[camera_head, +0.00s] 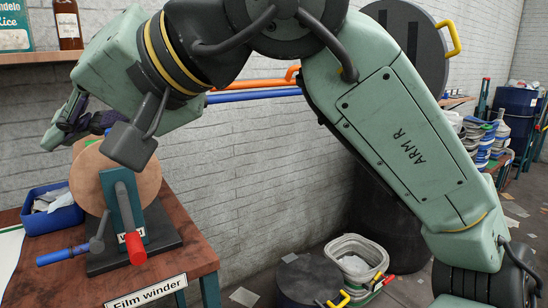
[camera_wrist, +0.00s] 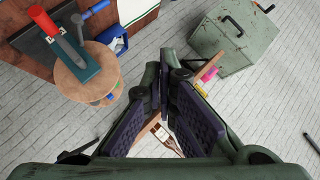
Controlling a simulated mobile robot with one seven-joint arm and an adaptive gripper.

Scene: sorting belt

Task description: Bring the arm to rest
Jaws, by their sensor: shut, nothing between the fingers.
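My arm spans the top of the head view, its forearm bent down to the left. My gripper (camera_head: 72,118) is at the left, beside and partly behind the wooden disc of the film winder (camera_head: 88,177). In the wrist view my gripper (camera_wrist: 167,85) has its dark purple finger pads tilted close together, shut with nothing held. The film winder's wooden disc (camera_wrist: 86,78) shows left of the fingers there, apart from them. In the head view the wrist hides part of the disc's upper area.
The winder stands on a brown table (camera_head: 187,248) with a blue bin (camera_head: 62,219) of papers. A shelf (camera_head: 45,57) hangs above at left. In the wrist view a green metal box (camera_wrist: 228,43) is at upper right. A bucket (camera_head: 350,243) stands on the floor.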

